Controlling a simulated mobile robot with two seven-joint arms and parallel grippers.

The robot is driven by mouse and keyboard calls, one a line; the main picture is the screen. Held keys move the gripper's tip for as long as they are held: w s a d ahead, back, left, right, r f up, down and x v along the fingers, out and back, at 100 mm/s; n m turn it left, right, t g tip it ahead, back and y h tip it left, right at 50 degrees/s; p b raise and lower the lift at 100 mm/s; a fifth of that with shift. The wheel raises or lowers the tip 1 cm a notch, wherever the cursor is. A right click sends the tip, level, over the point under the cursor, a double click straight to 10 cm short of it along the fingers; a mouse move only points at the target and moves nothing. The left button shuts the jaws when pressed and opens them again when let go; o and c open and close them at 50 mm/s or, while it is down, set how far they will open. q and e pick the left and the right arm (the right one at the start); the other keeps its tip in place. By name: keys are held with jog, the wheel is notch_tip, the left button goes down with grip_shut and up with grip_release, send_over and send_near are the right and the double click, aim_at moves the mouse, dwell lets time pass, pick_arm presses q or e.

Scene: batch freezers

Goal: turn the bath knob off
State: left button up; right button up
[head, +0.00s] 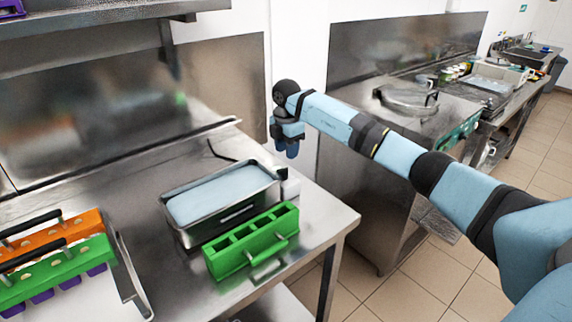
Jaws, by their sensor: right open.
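The bath (176,222) is a rectangular metal tank with a pale blue surface inside, standing on the steel bench. A small white unit (291,185) sits at its right end. I cannot make out the knob in this view; it is too small or hidden. My right gripper (286,150) points down, above and behind the bath's right end, apart from it. Its dark blue fingers are open and hold nothing visible. My left gripper is not in view.
A green rack (222,262) with a handle stands in front of the bath. Orange (85,220) and green (60,270) racks stand on a tray at the left. A dark cable (218,152) lies behind the bath. A second bench with a round lid (408,98) is at the right.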

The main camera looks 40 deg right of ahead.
aim_at(282, 173)
notch_tip(282, 173, down, 6)
jog(key=shift+c, duration=0.4)
grip_shut()
